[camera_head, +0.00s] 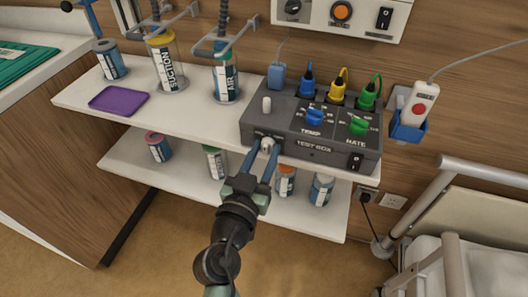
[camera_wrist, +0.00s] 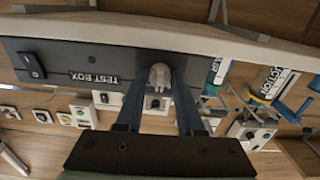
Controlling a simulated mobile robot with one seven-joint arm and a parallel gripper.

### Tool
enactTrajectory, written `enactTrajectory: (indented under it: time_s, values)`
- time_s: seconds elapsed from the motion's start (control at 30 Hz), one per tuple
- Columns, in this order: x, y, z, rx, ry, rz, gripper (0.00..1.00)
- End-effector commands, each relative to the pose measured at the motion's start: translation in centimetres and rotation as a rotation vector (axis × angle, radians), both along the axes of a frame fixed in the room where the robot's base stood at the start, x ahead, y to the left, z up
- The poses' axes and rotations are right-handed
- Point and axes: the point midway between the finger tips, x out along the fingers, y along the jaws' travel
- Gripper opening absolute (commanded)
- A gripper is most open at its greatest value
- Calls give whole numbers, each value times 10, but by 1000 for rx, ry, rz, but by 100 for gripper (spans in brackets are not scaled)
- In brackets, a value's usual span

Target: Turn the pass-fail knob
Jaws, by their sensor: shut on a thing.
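The dark grey test box (camera_head: 283,119) stands at the right end of the upper white shelf. A light grey knob (camera_head: 267,143) sits on the left of its front face; I take it to be the pass-fail knob. The knob also shows in the wrist view (camera_wrist: 160,75), to the side of the TEST BOX lettering. My gripper (camera_head: 264,151) reaches it from the front, with one blue finger on each side, and is shut on it. The marking around the knob is mostly hidden, so its setting cannot be read.
The box top carries a blue TEMP knob (camera_head: 315,116), a green RATE knob (camera_head: 359,126) and coloured plugs. A black rocker switch (camera_head: 355,162) is on its front right. A purple tray (camera_head: 119,100) and canisters stand left. A bed rail (camera_head: 448,196) is at right.

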Motion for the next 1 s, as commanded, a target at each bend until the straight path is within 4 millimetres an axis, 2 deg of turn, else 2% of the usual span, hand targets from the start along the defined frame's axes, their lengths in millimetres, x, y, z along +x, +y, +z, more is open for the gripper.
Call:
enactTrajectory:
  time_s: [1.0]
  values:
    - [-1, -1, 0, -662, 217, 1, 0]
